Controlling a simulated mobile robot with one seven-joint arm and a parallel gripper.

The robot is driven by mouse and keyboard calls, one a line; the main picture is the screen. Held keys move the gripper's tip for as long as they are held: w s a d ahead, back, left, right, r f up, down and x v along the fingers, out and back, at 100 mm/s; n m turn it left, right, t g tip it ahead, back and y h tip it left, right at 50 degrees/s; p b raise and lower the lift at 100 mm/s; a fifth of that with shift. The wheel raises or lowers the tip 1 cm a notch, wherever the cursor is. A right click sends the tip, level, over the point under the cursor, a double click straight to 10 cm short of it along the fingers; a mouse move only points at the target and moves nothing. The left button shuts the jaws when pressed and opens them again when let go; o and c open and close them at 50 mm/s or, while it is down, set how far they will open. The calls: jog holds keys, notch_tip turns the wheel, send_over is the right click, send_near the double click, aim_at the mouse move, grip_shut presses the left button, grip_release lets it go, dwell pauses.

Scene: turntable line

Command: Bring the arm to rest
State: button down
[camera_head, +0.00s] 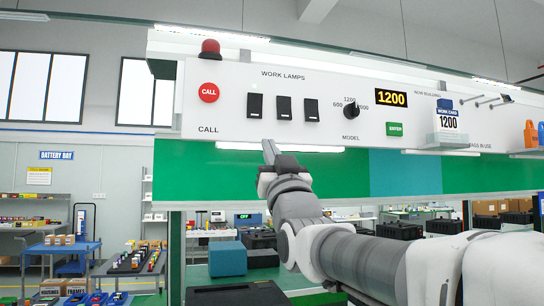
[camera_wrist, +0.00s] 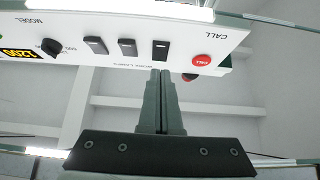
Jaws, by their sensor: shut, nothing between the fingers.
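My arm reaches up from the lower right in the head view, and my gripper (camera_head: 269,150) points at the panel's lower edge. The wrist view shows its two fingers (camera_wrist: 160,78) pressed together with nothing between them. The fingertips appear just below the row of black work lamp switches (camera_head: 284,108), close to the rightmost switch (camera_wrist: 160,50) in the wrist view. I cannot tell whether they touch the panel. The white control panel (camera_head: 230,125) also carries a red CALL button (camera_head: 208,92) and a black model knob (camera_head: 352,112).
A display (camera_head: 391,98) reads 1200, with a green button (camera_head: 395,129) below it. A work card holder (camera_head: 449,125) and orange bottles (camera_head: 531,134) are at the right. A red lamp (camera_head: 210,48) tops the panel. A blue box (camera_head: 227,258) stands on the bench below.

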jog(key=s+d+f+m+g+h+p, duration=0.1)
jog(key=s+d+f+g+h, duration=0.3)
jog(key=f, duration=0.8)
jog(key=s+d+f+m+g+h, duration=0.1)
jog(key=s+d+f+g, duration=0.4)
jog(key=f, duration=0.8)
jog(key=s+d+f+g+h, duration=0.1)
jog(key=s+d+f+g, duration=0.1)
jog(key=s+f+g, duration=0.3)
jog(key=s+d+f+m+g+h, duration=0.1)
jog(key=s+d+f+g, duration=0.2)
jog(key=s+f, duration=0.9)
jog(key=shift+s+d+f+g+p, duration=0.3)
jog(key=shift+f+g, duration=0.2)
jog(key=shift+g, duration=0.5)
jog(key=shift+r, duration=0.1)
